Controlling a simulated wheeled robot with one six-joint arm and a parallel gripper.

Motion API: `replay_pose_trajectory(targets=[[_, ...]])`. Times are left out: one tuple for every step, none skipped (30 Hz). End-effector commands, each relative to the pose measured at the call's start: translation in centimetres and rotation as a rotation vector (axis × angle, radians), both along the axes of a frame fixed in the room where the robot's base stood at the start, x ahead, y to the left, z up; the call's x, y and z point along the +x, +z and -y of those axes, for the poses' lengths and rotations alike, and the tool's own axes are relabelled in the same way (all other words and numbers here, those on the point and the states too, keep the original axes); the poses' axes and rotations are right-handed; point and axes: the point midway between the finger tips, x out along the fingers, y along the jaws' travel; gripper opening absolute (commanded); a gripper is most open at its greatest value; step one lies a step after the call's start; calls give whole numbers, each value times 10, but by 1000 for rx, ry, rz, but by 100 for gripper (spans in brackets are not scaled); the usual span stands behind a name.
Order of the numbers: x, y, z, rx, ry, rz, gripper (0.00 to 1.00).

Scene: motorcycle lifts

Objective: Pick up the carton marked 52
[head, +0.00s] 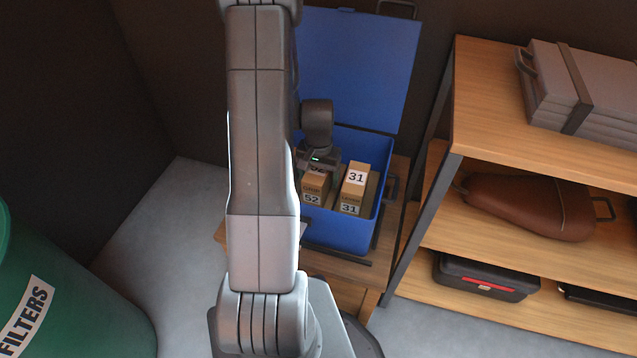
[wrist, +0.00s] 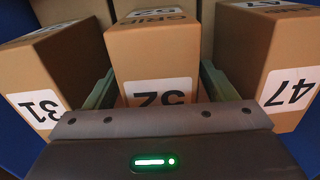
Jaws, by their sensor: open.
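The brown carton marked 52 (head: 313,190) stands in the blue box (head: 340,232) in the head view. In the wrist view the carton marked 52 (wrist: 152,55) is in the middle, its label upside down. My gripper (wrist: 158,88) is open, with one pale green finger on each side of this carton. I cannot tell whether the fingers touch it. In the head view my gripper (head: 318,162) is over the carton and partly covers its top.
A carton marked 31 (head: 355,180) stands beside it, close to one finger. A carton marked 47 (wrist: 285,60) is close on the other side. More cartons show behind. The box has a raised blue lid (head: 355,65). A wooden shelf (head: 480,125) stands right, a green bin (head: 70,290) left.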

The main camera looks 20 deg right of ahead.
Motion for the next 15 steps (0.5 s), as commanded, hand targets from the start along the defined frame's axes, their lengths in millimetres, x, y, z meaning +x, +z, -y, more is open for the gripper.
replay_pose_trajectory(targets=[[-1, -10, 0, 2, 0, -4, 78], [-1, -13, 0, 1, 0, -3, 78], [-1, -16, 0, 0, 0, -2, 78], [-1, -18, 0, 1, 0, -1, 78], [-1, -20, 0, 1, 0, -1, 78], [-1, -21, 0, 1, 0, -1, 78], [-1, -21, 0, 1, 0, -1, 78], [-1, -21, 0, 1, 0, -1, 78], [0, -21, 0, 0, 0, 0, 78], [0, -21, 0, 0, 0, 0, 78], [0, -21, 0, 0, 0, 0, 78], [0, -21, 0, 0, 0, 0, 78], [0, -21, 0, 0, 0, 0, 76], [0, -21, 0, 0, 0, 0, 70], [0, -21, 0, 0, 0, 0, 62]])
